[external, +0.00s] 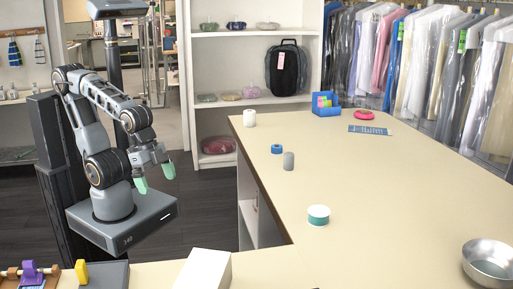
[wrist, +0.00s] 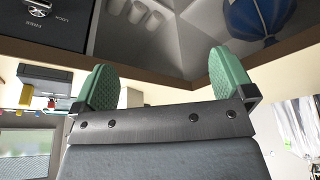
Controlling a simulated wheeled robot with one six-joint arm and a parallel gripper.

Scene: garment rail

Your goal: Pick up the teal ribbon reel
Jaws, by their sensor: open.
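The teal ribbon reel (external: 318,215) sits on the cream counter (external: 380,185), right of centre in the external view. It has a white top and a teal band around its side. My gripper (external: 155,180) has green fingertips and hangs over the left side, well away from the reel and left of the counter. In the wrist view my gripper (wrist: 168,80) is open, with nothing between its fingers. I cannot make out the reel in the wrist view.
A blue roll (external: 277,149), a grey cylinder (external: 289,161) and a white cylinder (external: 249,118) stand along the counter's left edge. A metal bowl (external: 488,262) is at the right front. A white box (external: 204,268) stands in front. The counter around the reel is clear.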

